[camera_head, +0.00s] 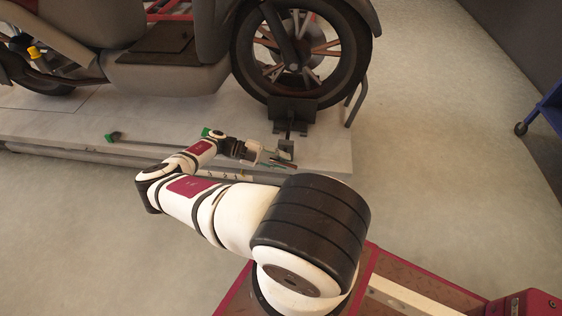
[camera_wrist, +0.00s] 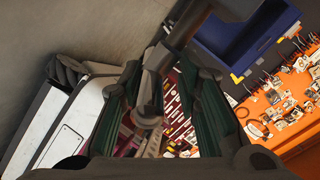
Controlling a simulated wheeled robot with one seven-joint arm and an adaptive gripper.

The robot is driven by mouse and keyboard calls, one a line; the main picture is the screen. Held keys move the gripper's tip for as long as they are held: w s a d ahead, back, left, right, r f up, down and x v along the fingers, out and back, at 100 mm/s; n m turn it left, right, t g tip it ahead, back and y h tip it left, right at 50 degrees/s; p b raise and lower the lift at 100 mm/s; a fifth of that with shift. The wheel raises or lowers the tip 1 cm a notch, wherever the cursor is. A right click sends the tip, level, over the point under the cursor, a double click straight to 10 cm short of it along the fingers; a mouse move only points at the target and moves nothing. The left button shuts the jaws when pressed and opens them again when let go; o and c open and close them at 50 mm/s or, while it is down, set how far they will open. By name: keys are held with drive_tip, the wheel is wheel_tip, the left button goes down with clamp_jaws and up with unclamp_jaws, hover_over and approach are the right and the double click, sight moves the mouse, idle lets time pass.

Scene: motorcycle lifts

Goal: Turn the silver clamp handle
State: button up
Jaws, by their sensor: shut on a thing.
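The silver clamp handle (camera_head: 286,148) is at the front end of the wheel clamp (camera_head: 292,110), below the motorcycle's front wheel. My gripper (camera_head: 276,161) reaches it from the left, low over the lift's near edge. In the wrist view the handle (camera_wrist: 181,34) shows as a grey bar coming down from the top. Its lower end lies between the green-padded fingers of my gripper (camera_wrist: 158,90), which are shut on it. The fingers hide part of the handle, and the exact contact is hard to see.
The motorcycle (camera_head: 170,50) stands on the grey lift platform (camera_head: 60,120). A thin bent leg (camera_head: 355,100) stands right of the wheel. A blue cart (camera_head: 548,115) is at the far right. In the wrist view, a blue bin (camera_wrist: 235,45) and an orange surface (camera_wrist: 285,110) with small parts show.

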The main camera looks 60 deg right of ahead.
drive_tip(key=shift+f, duration=0.15)
idle(0.3)
drive_tip(key=o, duration=1.1)
drive_tip(key=shift+v, duration=3.8)
drive_tip(key=shift+d, duration=0.1)
